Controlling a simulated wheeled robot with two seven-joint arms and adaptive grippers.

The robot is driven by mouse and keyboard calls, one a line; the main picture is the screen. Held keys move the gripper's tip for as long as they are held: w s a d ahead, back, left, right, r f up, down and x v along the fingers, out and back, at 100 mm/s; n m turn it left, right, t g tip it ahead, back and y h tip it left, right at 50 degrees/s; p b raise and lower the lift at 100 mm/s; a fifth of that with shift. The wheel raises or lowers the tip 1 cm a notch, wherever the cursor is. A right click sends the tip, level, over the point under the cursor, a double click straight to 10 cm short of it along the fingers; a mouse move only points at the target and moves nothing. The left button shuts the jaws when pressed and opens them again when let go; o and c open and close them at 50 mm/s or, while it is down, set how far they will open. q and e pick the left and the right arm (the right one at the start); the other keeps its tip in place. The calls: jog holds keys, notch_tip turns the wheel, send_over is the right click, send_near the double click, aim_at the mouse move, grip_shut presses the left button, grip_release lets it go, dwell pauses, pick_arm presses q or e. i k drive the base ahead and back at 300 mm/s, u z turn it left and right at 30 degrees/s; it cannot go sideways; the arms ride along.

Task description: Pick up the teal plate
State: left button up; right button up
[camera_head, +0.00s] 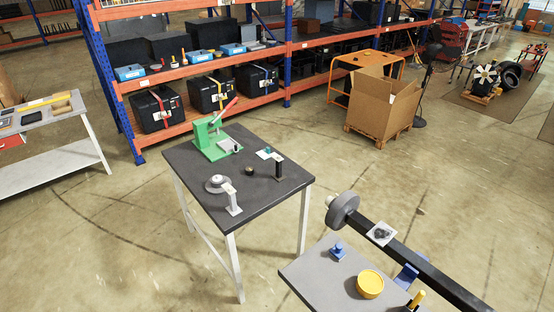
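A small teal piece (267,150) sits on a light plate near the back right part of the dark-topped table (200,173). It is too small to tell its exact shape. A black upright part (278,169) stands just in front of it. Neither of my grippers shows in the head view.
The table also holds a green press (216,137) with a red handle, a dark round knob (249,170) and a grey disc (216,184) by a silver bracket (233,199). A second table (312,275) at front right bears a yellow round container (369,284). Shelves stand behind.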

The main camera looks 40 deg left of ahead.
aim_at(264, 154)
jog(key=u, duration=0.3)
jog(key=k, duration=0.7)
jog(key=u, duration=0.55)
jog(key=k, duration=0.65)
jog(key=i, duration=0.3)
jog(key=z, duration=0.75)
jog(key=i, duration=1.15)
jog(key=u, duration=0.85)
jog(key=i, duration=0.4)
jog(key=u, duration=0.8)
